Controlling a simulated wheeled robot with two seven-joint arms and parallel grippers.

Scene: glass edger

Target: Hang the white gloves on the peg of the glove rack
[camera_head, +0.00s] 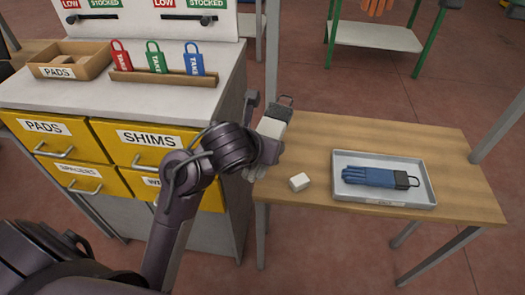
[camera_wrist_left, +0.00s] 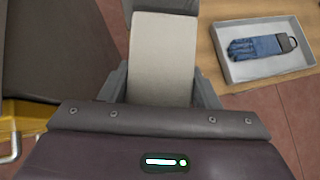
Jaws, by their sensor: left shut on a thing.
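The white gloves (camera_head: 273,128), with a dark cuff and a loop (camera_head: 286,99) at the top, are held upright by my left gripper (camera_head: 262,140) at the left edge of the wooden table. The left gripper is shut on them. In the left wrist view the pale glove body (camera_wrist_left: 163,58) stands between the two grey fingers (camera_wrist_left: 160,85). The peg of the glove rack is not identifiable in either view. My right gripper is not in view.
A grey tray (camera_head: 345,194) with blue gloves (camera_head: 372,177) sits on the wooden table (camera_head: 450,150). A small white block (camera_head: 299,182) lies nearby. Grey posts (camera_head: 272,55) rise by the table. A drawer cabinet (camera_head: 120,190) stands left. Orange gloves (camera_head: 376,6) hang at the back.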

